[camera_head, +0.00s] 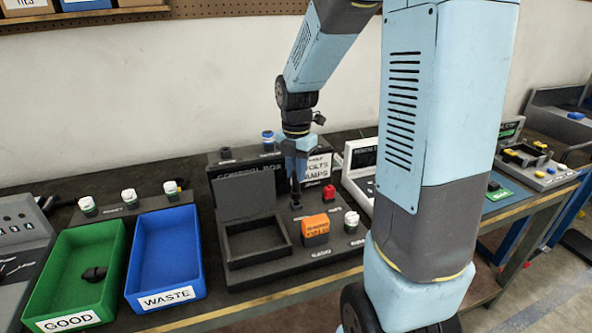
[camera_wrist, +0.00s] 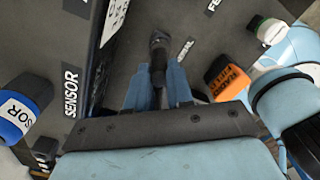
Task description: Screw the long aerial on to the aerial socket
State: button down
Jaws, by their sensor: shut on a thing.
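My gripper (camera_head: 295,172) points down over the top of the control box (camera_head: 290,262) in the head view. In the wrist view my gripper (camera_wrist: 158,85) is shut on a slim black aerial (camera_wrist: 158,55). The aerial stands roughly upright, with its dark lower end at or just over the box's grey top, near a small white label (camera_wrist: 186,48). In the head view the aerial's lower end (camera_head: 296,201) shows below the fingers. I cannot tell whether it touches the socket, which is hidden beneath it.
An orange block (camera_head: 315,227), a red part (camera_head: 328,193) and a white-capped knob (camera_head: 351,219) stand close on the right. A raised panel with an open bay (camera_head: 247,194) is on the left. Green (camera_head: 55,265) and blue (camera_head: 145,250) bins stand further left.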

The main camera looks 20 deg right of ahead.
jog(key=shift+f, duration=0.95)
jog(key=c, duration=0.9)
grip_release()
notch_tip(320, 180, up, 14)
jog(key=shift+f, duration=0.15)
